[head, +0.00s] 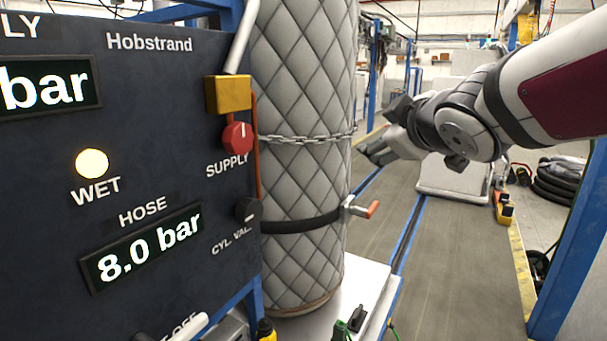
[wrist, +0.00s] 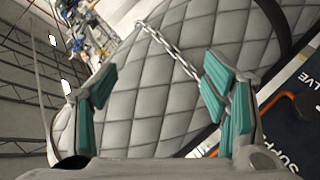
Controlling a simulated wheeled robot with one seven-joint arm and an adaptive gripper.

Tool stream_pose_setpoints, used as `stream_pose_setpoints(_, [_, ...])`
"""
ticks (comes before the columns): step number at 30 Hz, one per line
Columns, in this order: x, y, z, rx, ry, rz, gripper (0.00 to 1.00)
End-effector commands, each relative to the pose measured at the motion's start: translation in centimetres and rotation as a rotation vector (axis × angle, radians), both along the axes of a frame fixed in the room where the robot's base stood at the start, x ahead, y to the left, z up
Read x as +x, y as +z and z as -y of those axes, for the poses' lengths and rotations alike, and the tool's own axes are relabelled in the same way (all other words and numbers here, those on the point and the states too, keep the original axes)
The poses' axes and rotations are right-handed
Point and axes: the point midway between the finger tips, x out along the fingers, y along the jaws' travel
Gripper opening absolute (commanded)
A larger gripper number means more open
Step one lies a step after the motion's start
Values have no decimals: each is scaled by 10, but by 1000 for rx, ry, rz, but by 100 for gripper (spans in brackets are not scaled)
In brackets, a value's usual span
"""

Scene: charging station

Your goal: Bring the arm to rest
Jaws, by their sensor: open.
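My arm reaches in from the right in the head view, and my gripper (head: 372,152) is to the right of a quilted grey cylinder (head: 305,75). In the wrist view my gripper (wrist: 158,95) is open, with teal pads on both fingers and nothing between them. The quilted cylinder (wrist: 155,105) fills the view beyond the fingers. In the head view a gap shows between the fingertips and the cylinder's edge.
A dark panel (head: 60,150) with a red supply knob (head: 237,137), a yellow block (head: 228,94) and a hose display reading 8.0 bar (head: 142,246) stands at left. A chain (head: 305,139) and a strap with an orange-tipped lever (head: 362,208) circle the cylinder. A blue post (head: 573,250) stands at right.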

Motion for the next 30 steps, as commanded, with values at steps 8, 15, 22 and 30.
stream_pose_setpoints(8, [-124, -97, 65, 353, -447, -385, 68])
stream_pose_setpoints(15, [-217, -163, 53, 591, -604, -688, 68])
stream_pose_setpoints(22, [-241, -176, 44, 647, -629, -772, 68])
stream_pose_setpoints(30, [-241, -176, 45, 645, -629, -772, 68])
